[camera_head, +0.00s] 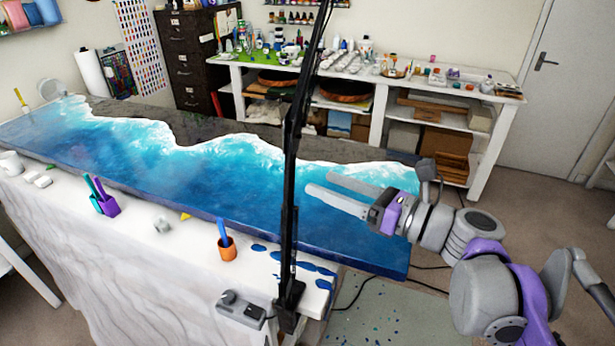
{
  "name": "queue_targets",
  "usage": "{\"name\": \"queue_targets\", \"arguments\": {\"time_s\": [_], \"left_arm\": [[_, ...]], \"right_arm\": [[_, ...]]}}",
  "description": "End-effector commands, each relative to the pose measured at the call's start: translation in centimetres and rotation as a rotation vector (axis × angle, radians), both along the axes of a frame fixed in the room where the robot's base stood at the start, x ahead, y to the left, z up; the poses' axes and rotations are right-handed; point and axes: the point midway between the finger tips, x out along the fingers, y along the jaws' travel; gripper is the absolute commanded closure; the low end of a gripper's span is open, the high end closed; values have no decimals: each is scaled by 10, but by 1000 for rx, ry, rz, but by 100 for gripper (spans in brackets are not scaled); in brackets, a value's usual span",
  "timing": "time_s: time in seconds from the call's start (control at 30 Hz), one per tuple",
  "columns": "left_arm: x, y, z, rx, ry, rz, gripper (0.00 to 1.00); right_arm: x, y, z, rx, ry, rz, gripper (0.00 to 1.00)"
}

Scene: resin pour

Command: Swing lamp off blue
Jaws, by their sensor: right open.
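The black lamp (290,195) is clamped at the near edge of the table, and its thin arm rises upright and leans slightly right at the top. It crosses in front of the blue resin board (235,175); its head is out of view above. The board has a wave pattern of deep blue, turquoise and white beside a dark grey strip. My right gripper (318,183) reaches in from the right over the board's right part, open and empty. Its fingertips point left and show just right of the lamp arm; I cannot tell the depth gap. My left gripper is not in view.
On the table's near side stand an orange cup (227,249), a purple holder (108,205) and a grey control box (241,310). Blue drips mark the white cover. Shelves with bottles (375,75) stand behind. A speckled mat (385,315) lies on the floor, with cables nearby.

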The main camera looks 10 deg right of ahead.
Motion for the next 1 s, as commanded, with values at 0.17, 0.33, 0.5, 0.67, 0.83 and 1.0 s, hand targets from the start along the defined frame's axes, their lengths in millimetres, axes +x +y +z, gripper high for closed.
{"name": "queue_targets", "arguments": {"time_s": [0.17, 0.33, 0.5, 0.67, 0.83, 1.0], "left_arm": [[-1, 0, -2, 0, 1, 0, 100], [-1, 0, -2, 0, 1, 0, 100], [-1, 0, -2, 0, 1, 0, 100], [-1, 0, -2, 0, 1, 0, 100], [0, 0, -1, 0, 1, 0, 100], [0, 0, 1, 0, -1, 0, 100]], "right_arm": [[-13, -16, 0, -1, 0, -3, 28], [-17, -20, 0, 0, 0, 1, 28], [-17, -20, 0, 0, 0, 1, 28], [-17, -19, 0, 0, 0, 1, 28], [-23, -11, -20, -111, -27, 19, 28], [-55, 12, -103, -583, -175, 144, 28]]}}
